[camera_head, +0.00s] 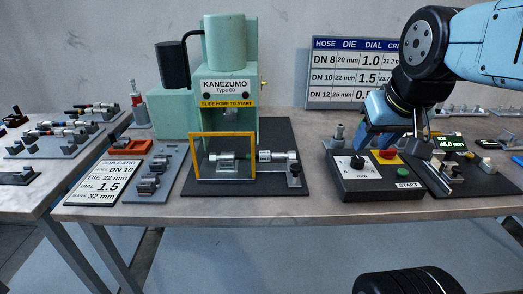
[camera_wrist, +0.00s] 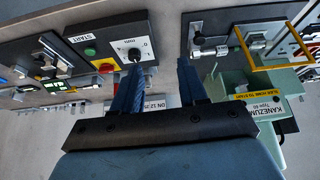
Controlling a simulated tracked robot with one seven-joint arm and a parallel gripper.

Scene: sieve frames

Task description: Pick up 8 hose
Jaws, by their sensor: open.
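Several short hoses with fittings lie on grey racks at the left, one group on the rear rack (camera_head: 112,114) and another on the front rack (camera_head: 42,153). I cannot tell which one is the 8 hose. My gripper (camera_head: 378,140) is at the right, above and behind the dial box, far from the left racks. In the wrist view my gripper (camera_wrist: 160,64) has its two fingers apart with nothing between them.
The control box (camera_head: 375,180) with dial and START label stands front right, beside a gauge with a lit display (camera_head: 447,142). A job card (camera_head: 103,182) reads DN 10. A die rack (camera_head: 152,178) sits left of the press. A chart (camera_head: 348,75) hangs behind.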

